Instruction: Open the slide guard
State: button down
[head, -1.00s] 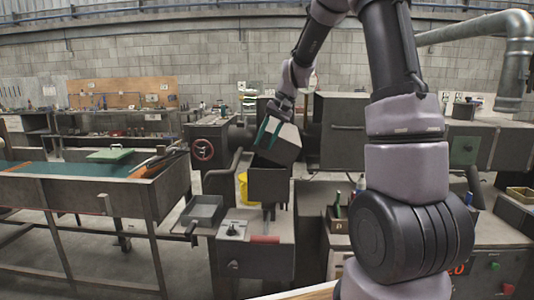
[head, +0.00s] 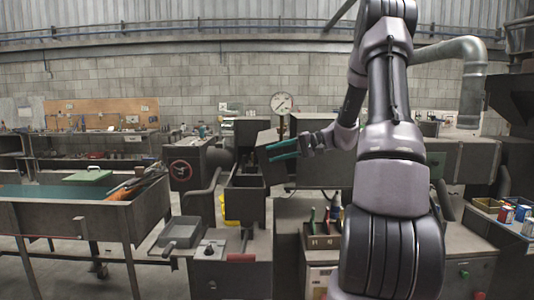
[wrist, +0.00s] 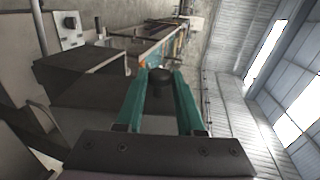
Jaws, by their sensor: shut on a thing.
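The slide guard, which looks like a dark grey angled housing (head: 280,173), is over the machine bed in the middle of the head view, close against the larger grey cover to its right. My gripper (head: 274,153) has teal fingers pointing left in front of the guard's upper part. In the wrist view my gripper (wrist: 160,82) has its fingers on either side of a dark round knob (wrist: 160,75) and is shut on it. The knob is hidden in the head view, and how it joins the guard is not clear.
A dark open box (head: 245,202) stands below and left of my gripper. A dial gauge (head: 282,103) rises behind my gripper. A small rack of tools (head: 322,235) stands in front of the machine.

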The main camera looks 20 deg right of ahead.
jog(key=shift+s+d+f+t+y, duration=0.15)
jog(key=shift+d+f+y, duration=0.05)
jog(key=shift+d+y, duration=0.3)
jog(key=shift+s+d+f+t+y, duration=0.15)
jog(key=shift+d+y, duration=0.25)
jog(key=shift+d, duration=0.05)
jog(key=c, duration=0.6)
grip_release()
jog(key=shift+o, duration=0.2)
jog(key=shift+d, duration=0.1)
jog(key=f+v, duration=0.1)
jog(key=v, duration=0.9)
jog(key=shift+s+d+r, duration=0.2)
jog(key=shift+d+r, duration=0.1)
jog(key=shift+r, duration=0.15)
